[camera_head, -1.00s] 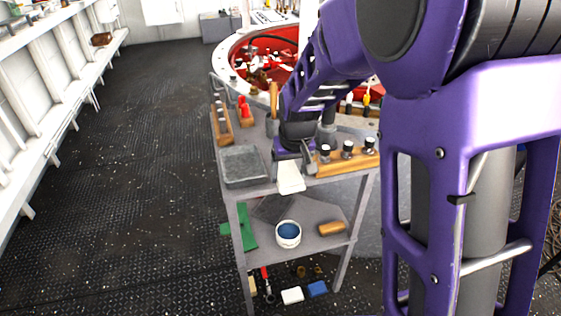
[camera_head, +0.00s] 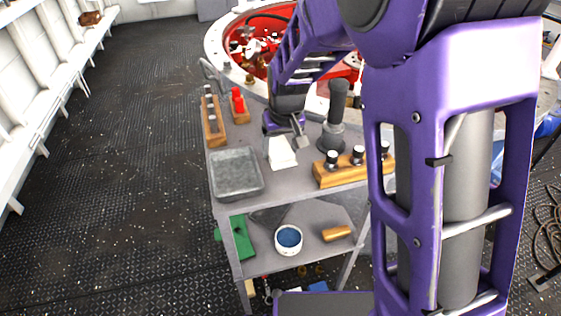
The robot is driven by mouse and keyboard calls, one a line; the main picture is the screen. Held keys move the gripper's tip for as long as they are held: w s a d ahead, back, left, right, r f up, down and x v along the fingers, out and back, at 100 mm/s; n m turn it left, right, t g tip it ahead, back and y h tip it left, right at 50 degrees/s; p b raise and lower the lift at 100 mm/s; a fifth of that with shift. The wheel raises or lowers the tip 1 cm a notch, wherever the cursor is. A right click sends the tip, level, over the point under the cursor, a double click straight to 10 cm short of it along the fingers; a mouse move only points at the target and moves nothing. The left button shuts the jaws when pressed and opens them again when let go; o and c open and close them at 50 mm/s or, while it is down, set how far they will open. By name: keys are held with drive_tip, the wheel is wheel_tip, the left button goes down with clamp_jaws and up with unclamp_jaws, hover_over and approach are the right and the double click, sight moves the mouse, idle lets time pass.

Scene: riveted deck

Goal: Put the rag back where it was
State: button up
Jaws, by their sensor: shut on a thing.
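The white rag (camera_head: 281,153) is in my gripper (camera_head: 284,136), which is shut on it. The rag hangs below the fingers over the top of the grey cart (camera_head: 262,190), to the right of a grey metal tray (camera_head: 236,173). I cannot tell whether its lower edge touches the cart top. My purple arm reaches in from the right and hides part of the cart's right side.
A wooden block with dark-capped pieces (camera_head: 345,172) and a dark upright tool (camera_head: 332,130) stand right of the rag. Wooden racks (camera_head: 213,122) stand at the back left. The lower shelf holds a blue-filled tub (camera_head: 288,239) and a wooden-handled item (camera_head: 337,233).

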sight(285, 157)
drive_tip(key=shift+f+b, duration=0.35)
drive_tip(key=shift+f, duration=1.7)
drive_tip(key=shift+f, duration=0.1)
drive_tip(key=o, duration=1.2)
drive_tip(key=p+v, duration=0.2)
drive_tip(key=v, duration=1)
drive_tip(key=shift+s+d, duration=0.1)
